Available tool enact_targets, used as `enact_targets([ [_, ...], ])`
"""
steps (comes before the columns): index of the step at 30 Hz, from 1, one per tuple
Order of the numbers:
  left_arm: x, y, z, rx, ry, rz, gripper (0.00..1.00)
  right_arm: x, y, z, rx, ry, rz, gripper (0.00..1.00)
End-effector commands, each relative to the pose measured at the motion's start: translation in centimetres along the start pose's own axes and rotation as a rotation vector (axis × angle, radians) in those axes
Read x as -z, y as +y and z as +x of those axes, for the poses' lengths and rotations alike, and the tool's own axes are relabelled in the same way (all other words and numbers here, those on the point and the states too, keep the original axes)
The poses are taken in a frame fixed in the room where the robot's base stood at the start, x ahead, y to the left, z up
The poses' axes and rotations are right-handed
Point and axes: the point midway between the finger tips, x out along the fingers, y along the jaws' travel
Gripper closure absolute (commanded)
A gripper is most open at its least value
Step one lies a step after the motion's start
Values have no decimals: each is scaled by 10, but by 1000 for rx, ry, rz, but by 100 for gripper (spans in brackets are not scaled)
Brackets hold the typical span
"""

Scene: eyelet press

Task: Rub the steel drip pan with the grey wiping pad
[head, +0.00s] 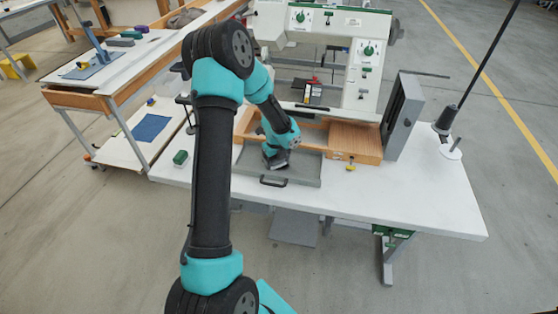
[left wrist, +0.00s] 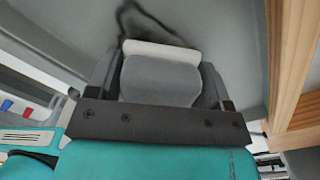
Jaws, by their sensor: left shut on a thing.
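The steel drip pan (head: 308,172) is a shallow grey tray with a dark handle at its front, on the white table before the press. It also fills much of the left wrist view (left wrist: 225,30), where a dark smear (left wrist: 138,18) marks its surface. My left gripper (head: 276,164) points down over the pan's left part. It is shut on the grey wiping pad (left wrist: 160,80), whose pale edge faces the pan beside the smear. I cannot tell whether the pad touches the pan. My right gripper is not in view.
A wooden frame (head: 355,141) borders the pan behind and right. A green block (head: 180,158) lies left on the table, and a small yellow knob (head: 351,164) sits right of the pan. A thread stand (head: 450,152) stands at the right. The table's front right is clear.

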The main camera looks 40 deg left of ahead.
Motion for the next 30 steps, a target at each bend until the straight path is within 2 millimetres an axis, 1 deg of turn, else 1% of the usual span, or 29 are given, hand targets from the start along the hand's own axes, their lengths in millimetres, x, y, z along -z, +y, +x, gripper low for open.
enact_targets([
  [9, -20, 21, 1, -1, 0, 0, 49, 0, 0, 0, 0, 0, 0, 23],
  [11, -28, 25, 0, 0, -1, -11, 49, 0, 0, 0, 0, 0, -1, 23],
  [12, -22, 20, 0, 1, 0, -5, 49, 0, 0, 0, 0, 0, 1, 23],
  [15, -15, 13, -1, 1, 0, -4, 49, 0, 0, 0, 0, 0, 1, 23],
  [26, 7, -10, 1, -1, 1, -3, 49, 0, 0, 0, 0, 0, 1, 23],
  [30, -1, -5, 0, 0, 0, 2, 49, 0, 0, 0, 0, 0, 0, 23],
])
